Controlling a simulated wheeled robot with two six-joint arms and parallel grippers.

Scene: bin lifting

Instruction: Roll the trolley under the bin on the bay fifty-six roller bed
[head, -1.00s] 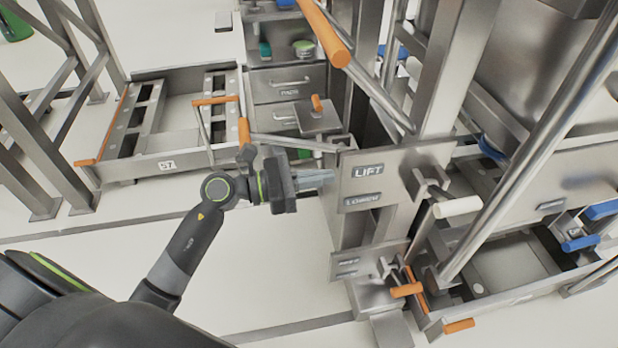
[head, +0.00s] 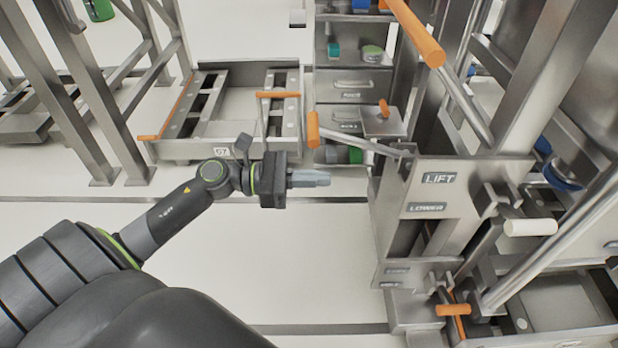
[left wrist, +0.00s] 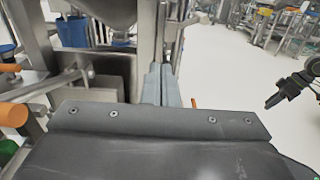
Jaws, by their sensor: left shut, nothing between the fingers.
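A low steel frame marked 57 (head: 222,152), with orange bars, stands on the floor at the upper left. Another low steel tray (head: 570,300) with an orange handle (head: 453,310) shows at the lower right. I cannot tell which is the trolley, and I read no 56 label. My left gripper (head: 322,178) is shut and empty, pointing right over open floor, left of the LIFT and LOWER panel (head: 440,205) and apart from it. Its fingers also show in the left wrist view (left wrist: 162,85). A dark arm end, apparently my right gripper (left wrist: 272,102), shows there; its jaws are unclear.
A steel lift column with an orange-tipped lever (head: 313,130) and a thick orange bar (head: 415,35) stands right of my gripper. A white-handled crank (head: 530,227) sticks out from it. A drawer cabinet (head: 352,85) stands behind. The floor (head: 310,260) at centre is clear.

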